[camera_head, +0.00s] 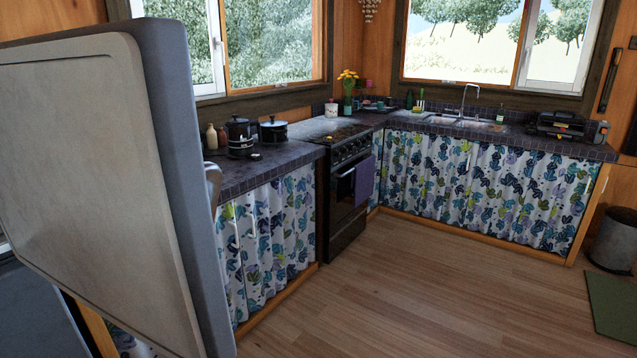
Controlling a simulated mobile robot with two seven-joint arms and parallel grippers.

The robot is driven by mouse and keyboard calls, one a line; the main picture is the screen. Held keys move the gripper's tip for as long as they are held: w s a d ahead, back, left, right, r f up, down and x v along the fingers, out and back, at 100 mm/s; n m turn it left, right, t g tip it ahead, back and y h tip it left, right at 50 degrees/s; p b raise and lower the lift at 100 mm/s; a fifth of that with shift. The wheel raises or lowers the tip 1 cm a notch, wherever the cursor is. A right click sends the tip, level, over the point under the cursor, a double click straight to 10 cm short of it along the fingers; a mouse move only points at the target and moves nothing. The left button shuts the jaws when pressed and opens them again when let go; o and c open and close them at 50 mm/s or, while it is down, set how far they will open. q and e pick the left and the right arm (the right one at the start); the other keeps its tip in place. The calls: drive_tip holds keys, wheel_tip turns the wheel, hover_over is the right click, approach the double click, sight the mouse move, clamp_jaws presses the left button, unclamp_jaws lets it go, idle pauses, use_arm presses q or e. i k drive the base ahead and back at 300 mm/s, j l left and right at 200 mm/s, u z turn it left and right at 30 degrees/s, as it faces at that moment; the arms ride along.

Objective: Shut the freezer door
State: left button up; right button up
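The freezer door (85,170) stands open, large and close on the left side of the head view. Its pale inner panel with rounded corners faces me, and its blue-grey edge (185,170) runs down the right of the panel. A curved handle (214,185) shows just past that edge, on the outer side. The freezer's opening is not clearly in view. Neither of my grippers is in view.
Behind the door, a dark tiled counter (245,180) with patterned curtains holds pots. A black stove (345,190) with a purple towel stands beyond. Wooden floor (400,300) is clear in the middle. A bin (613,240) and green mat (612,302) lie at right.

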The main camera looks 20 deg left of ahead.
sight(109, 194)
drive_tip(key=i+u, duration=0.1)
drive_tip(key=u, duration=0.3)
drive_tip(key=i+l+u, duration=0.1)
drive_tip(key=u, duration=0.35)
drive_tip(key=i+l+u, duration=0.1)
drive_tip(key=u, duration=0.3)
drive_tip(key=i+l+u, duration=0.1)
drive_tip(key=u, duration=0.35)
drive_tip(key=l, duration=0.1)
